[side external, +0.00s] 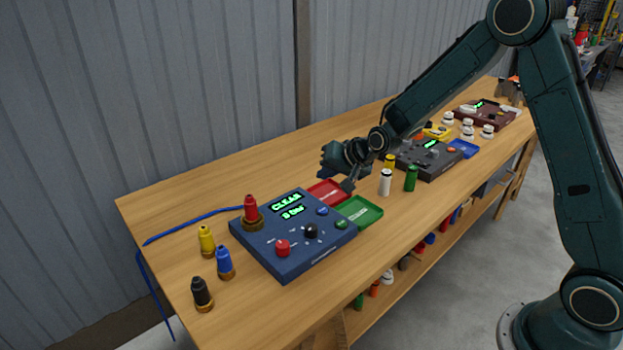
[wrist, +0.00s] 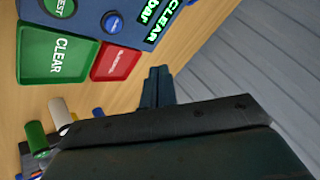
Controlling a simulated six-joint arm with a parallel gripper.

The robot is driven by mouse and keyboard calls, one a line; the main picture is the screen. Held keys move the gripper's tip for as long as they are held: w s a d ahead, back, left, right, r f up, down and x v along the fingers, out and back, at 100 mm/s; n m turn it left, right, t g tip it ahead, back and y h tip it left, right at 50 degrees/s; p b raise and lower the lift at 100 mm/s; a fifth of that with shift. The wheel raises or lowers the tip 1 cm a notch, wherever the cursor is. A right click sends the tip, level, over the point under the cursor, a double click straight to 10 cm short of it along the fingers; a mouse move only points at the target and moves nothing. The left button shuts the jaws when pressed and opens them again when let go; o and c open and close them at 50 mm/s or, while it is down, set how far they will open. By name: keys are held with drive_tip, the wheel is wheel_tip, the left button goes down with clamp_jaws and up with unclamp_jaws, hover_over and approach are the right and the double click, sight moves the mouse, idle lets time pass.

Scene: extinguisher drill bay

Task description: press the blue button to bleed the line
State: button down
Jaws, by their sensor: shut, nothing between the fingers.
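The blue button (side external: 322,211) sits on the blue control panel (side external: 290,262), near its right edge. It also shows at the top of the wrist view (wrist: 112,22). The panel's lit display (side external: 288,203) reads "CLEAR" with a bar reading below it. My gripper (side external: 347,187) is shut and empty, pointing down just beyond the panel's right side, by the red tray. Its fingers show in the wrist view (wrist: 156,78), apart from the button. Whether the tips touch anything is not clear.
A red tray (side external: 325,190) and a green tray (side external: 360,212) adjoin the panel. A red knob (side external: 283,248), a black dial (side external: 311,231) and a green button (side external: 341,224) are on it. A white bottle (side external: 385,183) and a green one (side external: 411,179) stand to the right.

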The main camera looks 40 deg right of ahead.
sight(326, 212)
drive_tip(key=shift+f, duration=4.05)
drive_tip(key=shift+f, duration=0.15)
drive_tip(key=shift+f, duration=0.3)
drive_tip(key=shift+f, duration=0.45)
drive_tip(key=shift+r, duration=0.9)
idle(0.3)
drive_tip(key=shift+r, duration=2.5)
